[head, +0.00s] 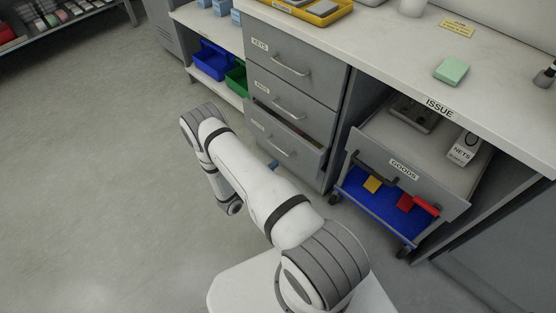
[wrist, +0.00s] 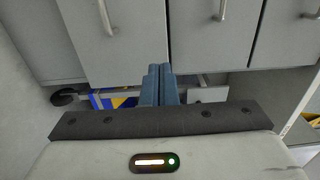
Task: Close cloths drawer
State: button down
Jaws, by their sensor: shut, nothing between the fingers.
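The drawer unit (head: 327,155) has three drawers. The lowest drawer (head: 305,157) stands partly open, with a dark gap along its top edge; its label (head: 258,127) is too small to read surely, but the upper ones do not read cloths. Its bar handle (head: 280,150) is in view. My gripper's blue fingertips (head: 272,165) show just below and left of that drawer's front, mostly hidden by my arm. In the wrist view the two blue fingers (wrist: 158,85) are together and empty, near grey fronts with handles (wrist: 105,17); which front is which I cannot tell.
To the right, the GOODS drawer (head: 420,175) is pulled out, with a box marked NETS (head: 463,148) inside. A wheeled cart with a blue tray (head: 378,208) stands below it. The counter (head: 400,55) holds a green block (head: 451,71). The floor (head: 90,190) at left is clear.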

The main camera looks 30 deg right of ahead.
aim_at(300, 143)
jog(key=b+x, duration=0.1)
jog(key=x, duration=1.1)
jog(key=shift+d+b, duration=0.2)
jog(key=shift+b, duration=0.15)
jog(key=shift+w, duration=0.1)
